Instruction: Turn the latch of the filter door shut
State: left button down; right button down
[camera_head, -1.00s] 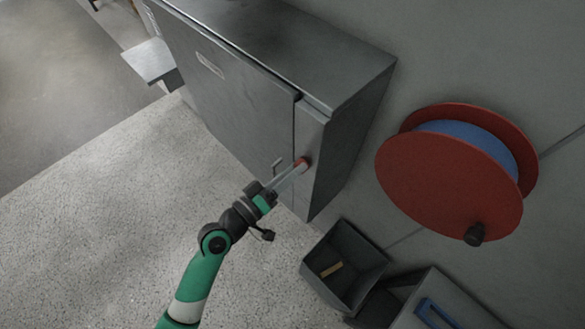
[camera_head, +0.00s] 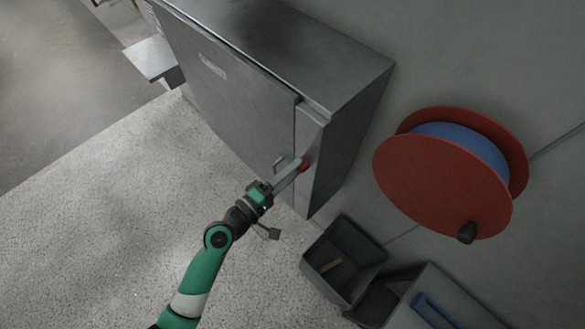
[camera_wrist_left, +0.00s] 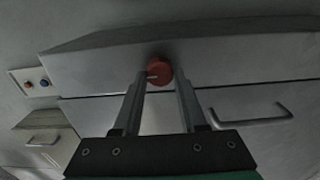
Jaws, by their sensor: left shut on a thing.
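The grey filter door (camera_head: 235,98) lies against the front of its cabinet and looks closed. The latch, a red round knob (camera_head: 304,165), sits on the narrow strip beside the door's edge. In the left wrist view the red knob (camera_wrist_left: 158,70) has a small pale mark and lies between the two fingertips. My left gripper (camera_head: 298,171) reaches up to the knob from the lower left and is shut on it. The fingers partly hide the knob, and its exact turn angle is hard to tell. My right gripper is not in view.
A bar handle (camera_wrist_left: 252,117) stands out from the door close to the fingers. A red hose reel (camera_head: 440,185) with blue hose hangs to the right. A dark open bin (camera_head: 343,287) stands below the cabinet. The floor at left is clear.

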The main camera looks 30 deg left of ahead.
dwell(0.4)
pick_arm(q)
jog(key=shift+c, duration=2.2)
grip_release()
jog(key=shift+s, duration=0.1)
jog(key=b+v, duration=0.2)
jog(key=v, duration=0.9)
jog(key=shift+s, duration=0.25)
